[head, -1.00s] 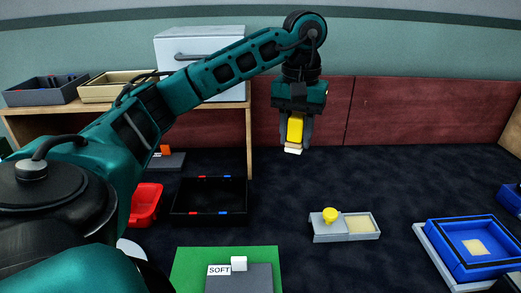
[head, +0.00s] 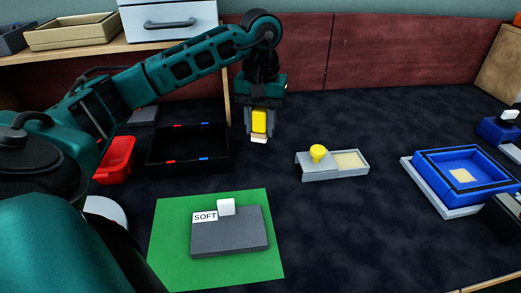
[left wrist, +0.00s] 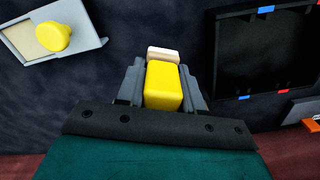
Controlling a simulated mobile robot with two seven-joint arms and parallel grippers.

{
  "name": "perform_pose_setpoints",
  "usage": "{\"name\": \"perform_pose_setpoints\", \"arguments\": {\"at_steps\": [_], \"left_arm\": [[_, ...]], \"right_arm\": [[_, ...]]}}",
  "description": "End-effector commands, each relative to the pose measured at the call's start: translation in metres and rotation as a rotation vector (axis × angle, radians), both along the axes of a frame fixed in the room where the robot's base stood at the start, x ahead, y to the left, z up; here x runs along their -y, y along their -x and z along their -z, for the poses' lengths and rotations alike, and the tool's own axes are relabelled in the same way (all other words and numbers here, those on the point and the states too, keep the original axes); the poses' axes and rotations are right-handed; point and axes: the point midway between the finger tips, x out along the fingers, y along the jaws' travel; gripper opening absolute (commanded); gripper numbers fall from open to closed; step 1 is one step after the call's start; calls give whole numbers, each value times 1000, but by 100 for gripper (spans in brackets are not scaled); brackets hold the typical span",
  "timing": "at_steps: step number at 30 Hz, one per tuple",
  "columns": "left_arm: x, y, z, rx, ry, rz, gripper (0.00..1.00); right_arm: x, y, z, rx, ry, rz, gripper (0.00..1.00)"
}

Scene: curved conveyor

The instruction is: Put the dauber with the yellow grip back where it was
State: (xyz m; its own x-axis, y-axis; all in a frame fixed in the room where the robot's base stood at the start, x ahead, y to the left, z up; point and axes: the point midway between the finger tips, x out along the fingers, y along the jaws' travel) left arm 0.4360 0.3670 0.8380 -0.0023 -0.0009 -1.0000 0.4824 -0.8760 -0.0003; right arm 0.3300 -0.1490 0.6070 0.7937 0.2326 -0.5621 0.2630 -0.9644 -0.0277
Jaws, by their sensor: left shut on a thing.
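The dauber with the yellow grip (head: 259,121) hangs upright, its pale foot (head: 259,140) pointing down. My left gripper (head: 259,132) is shut on the yellow grip and holds it above the dark table, right of the black tray (head: 190,165). In the left wrist view the dauber (left wrist: 162,88) sits between the two fingers (left wrist: 163,97), its pale foot showing beyond them. My right gripper is not in view.
A grey pad box (head: 315,172) with a yellow knob (head: 317,152) stands right of the gripper. A blue tray (head: 435,190) is farther right. A green mat (head: 165,225) bears a grey slab marked SOFT (head: 230,245) and a white block. A red bin (head: 113,160) stands left.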

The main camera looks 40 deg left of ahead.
Motion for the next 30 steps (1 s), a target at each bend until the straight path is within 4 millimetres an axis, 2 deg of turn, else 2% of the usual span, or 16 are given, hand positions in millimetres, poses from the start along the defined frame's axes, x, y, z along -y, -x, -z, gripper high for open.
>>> {"name": "perform_pose_setpoints", "arguments": {"at_steps": [1, 7, 15, 27, 28, 30], "left_arm": [[0, 0, 9, 0, -1, 0, 1], [0, 0, 21, 1, 0, 0, 1], [0, 0, 59, 0, 0, 1, 1], [0, 0, 64, 2, -1, 0, 1], [0, 0, 62, 1, 0, 0, 39], [0, 0, 62, 1, 0, 0, 46]], "right_arm": [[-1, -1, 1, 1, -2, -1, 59], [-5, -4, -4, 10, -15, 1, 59], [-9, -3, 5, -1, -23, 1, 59], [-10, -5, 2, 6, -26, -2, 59], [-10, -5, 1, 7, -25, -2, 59], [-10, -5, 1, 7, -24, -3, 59]]}}
